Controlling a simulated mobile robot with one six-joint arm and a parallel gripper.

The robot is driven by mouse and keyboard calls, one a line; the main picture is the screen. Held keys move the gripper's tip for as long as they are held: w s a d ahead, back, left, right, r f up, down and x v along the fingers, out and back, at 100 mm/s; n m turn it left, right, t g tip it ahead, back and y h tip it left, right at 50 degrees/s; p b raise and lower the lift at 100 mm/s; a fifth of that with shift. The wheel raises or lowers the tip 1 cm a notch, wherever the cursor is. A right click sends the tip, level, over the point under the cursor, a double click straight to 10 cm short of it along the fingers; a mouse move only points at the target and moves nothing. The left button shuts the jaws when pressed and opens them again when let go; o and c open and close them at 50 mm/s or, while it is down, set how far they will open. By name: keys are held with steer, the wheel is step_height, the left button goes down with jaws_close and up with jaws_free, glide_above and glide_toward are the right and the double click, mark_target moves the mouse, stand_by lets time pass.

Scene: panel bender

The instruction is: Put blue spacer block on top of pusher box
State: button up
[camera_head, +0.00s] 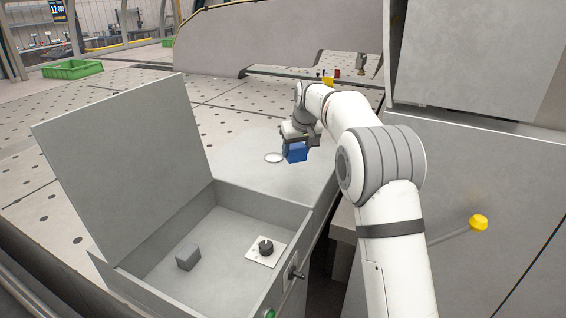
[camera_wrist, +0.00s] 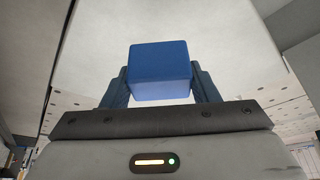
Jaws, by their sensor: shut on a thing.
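The blue spacer block (camera_head: 296,152) is held in my gripper (camera_head: 299,145), at the far end of my outstretched arm. In the wrist view the blue block (camera_wrist: 160,68) sits between the two dark fingers of my gripper (camera_wrist: 160,88), with its near faces in plain view. In the head view the block is over a flat grey top (camera_head: 290,180), just right of a white ring (camera_head: 273,158) on it. I cannot tell whether the block touches this surface. No label marks the pusher box; the flat grey top may belong to it.
In front is an open grey box (camera_head: 262,205) with its lid (camera_head: 125,150) raised at left. Inside are a small grey block (camera_head: 188,257) and a black knob (camera_head: 265,247). A tall grey cabinet (camera_head: 475,170) with a yellow-knobbed lever (camera_head: 478,222) stands at right. A green crate (camera_head: 72,69) is far left.

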mark_target(297, 156)
steer(key=f, duration=0.3)
steer(key=shift+w, duration=0.2)
steer(key=shift+s+f+p, duration=0.1)
steer(key=shift+f+p, duration=0.7)
steer(key=shift+f, duration=1.4)
steer(key=shift+f, duration=0.2)
steer(key=o, duration=1)
steer(key=shift+r, duration=0.1)
steer(key=shift+r, duration=0.15)
steer(key=b+v, duration=0.3)
steer(key=v, duration=0.9)
